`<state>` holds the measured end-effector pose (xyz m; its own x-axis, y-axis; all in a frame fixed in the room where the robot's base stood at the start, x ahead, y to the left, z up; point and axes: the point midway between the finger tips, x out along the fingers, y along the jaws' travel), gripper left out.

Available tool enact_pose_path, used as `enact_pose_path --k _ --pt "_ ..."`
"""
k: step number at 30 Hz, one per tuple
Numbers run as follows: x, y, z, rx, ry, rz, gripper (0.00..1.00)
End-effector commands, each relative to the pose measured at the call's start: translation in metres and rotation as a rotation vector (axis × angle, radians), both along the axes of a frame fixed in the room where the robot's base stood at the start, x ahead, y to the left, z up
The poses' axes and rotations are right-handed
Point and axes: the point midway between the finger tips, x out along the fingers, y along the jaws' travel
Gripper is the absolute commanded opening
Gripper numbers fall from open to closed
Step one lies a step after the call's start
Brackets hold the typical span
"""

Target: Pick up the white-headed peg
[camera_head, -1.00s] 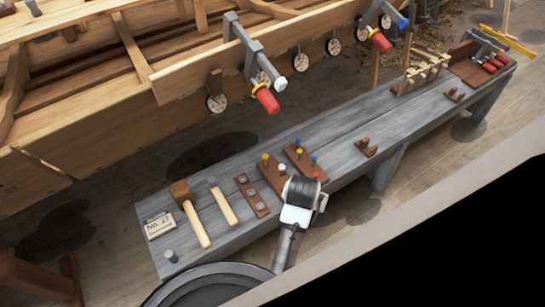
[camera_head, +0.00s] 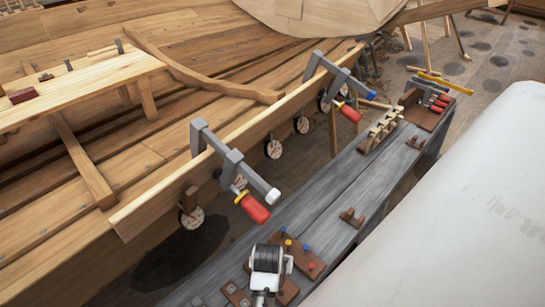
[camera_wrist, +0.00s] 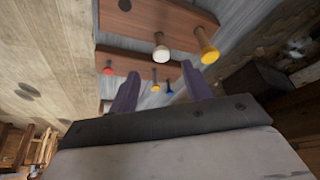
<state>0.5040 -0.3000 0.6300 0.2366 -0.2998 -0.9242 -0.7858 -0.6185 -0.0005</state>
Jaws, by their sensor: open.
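The white-headed peg (camera_wrist: 161,52) stands in a brown wooden block (camera_wrist: 150,22) in the wrist view, with a yellow-headed peg (camera_wrist: 207,52) beside it. My gripper (camera_wrist: 160,70) is open and empty. In the wrist picture the white head lies just above the gap between the fingertips, apparently touching neither; the depth between them is hard to tell. In the head view my gripper (camera_head: 267,262) is over the grey bench, its fingers are hidden, and I cannot see the white-headed peg there.
A second peg block (camera_head: 314,259) holds blue, yellow and red pegs; its red peg (camera_wrist: 108,69) shows beside one finger. The grey bench (camera_head: 335,195) runs along the hull. A clamp with a red handle (camera_head: 254,208) sticks out near my arm. A small brown rest (camera_head: 352,216) stands farther along.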

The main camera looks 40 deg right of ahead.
Motion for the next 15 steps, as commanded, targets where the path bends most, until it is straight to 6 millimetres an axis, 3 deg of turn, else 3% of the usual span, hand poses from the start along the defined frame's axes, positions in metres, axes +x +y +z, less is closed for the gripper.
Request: enact_pose_path --k 3,11,15 --pt "0.005 -0.006 -0.018 0.001 0.001 0.0 0.49" --pt "0.009 -0.011 -0.036 0.0 0.0 0.0 0.49" --pt "0.013 -0.015 -0.055 0.001 0.002 0.0 0.49"
